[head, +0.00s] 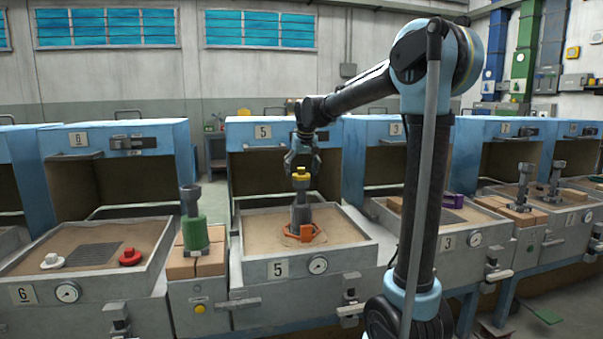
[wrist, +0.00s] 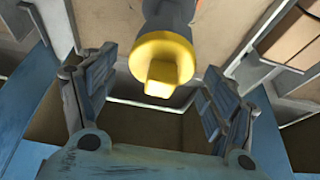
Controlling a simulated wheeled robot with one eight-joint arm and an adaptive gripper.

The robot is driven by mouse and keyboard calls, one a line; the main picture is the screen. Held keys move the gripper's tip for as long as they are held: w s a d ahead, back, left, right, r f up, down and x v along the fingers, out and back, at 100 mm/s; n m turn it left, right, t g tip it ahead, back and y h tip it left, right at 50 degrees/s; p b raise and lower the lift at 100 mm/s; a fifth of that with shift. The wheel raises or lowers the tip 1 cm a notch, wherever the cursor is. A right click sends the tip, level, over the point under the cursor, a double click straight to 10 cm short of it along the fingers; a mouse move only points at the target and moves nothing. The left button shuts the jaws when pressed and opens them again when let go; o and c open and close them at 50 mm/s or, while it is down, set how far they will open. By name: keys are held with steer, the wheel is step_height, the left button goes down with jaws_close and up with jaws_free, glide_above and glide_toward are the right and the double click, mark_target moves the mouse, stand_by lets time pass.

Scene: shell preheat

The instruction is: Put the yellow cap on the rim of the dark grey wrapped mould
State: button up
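The yellow cap (head: 301,175) sits at the top of a dark grey mould (head: 301,210), which stands upright in the sand of the bay marked 5. An orange collar (head: 304,234) surrounds the mould's foot. My gripper (head: 302,158) is just above the cap, pointing down. In the wrist view the cap (wrist: 160,58) shows a round flange and a square knob, against the end of the grey mould (wrist: 168,12). My gripper's fingers (wrist: 152,98) are spread on either side of the knob, with clear gaps. The exact seating under the flange is hidden.
A green-bodied mould (head: 194,232) stands on bricks left of bay 5. Bay 6 holds a white cap (head: 52,261) and a red cap (head: 130,256). A purple piece (head: 453,200) lies in bay 3. The blue hood (head: 285,130) rises behind my gripper.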

steer(key=v, duration=1.2)
steer(key=s+d+f, duration=0.6)
steer(key=s+d, duration=0.3)
steer(key=s+d+f+m, duration=0.1)
steer(key=s+d+f, duration=0.3)
steer(key=s+f, duration=0.5)
steer(key=s+d+f+m+g+h, duration=0.1)
steer(key=s+d+f, duration=0.4)
steer(key=s+f, duration=0.4)
steer(key=s+d+f+m+g, duration=0.1)
steer(key=s+d+f, duration=0.3)
steer(key=s+f, duration=0.5)
steer(key=shift+s+d+f, duration=0.2)
steer(key=shift+d+f, duration=0.1)
steer(key=shift+f, duration=0.1)
steer(key=shift+w+f, duration=0.2)
steer(key=shift+w, duration=0.25)
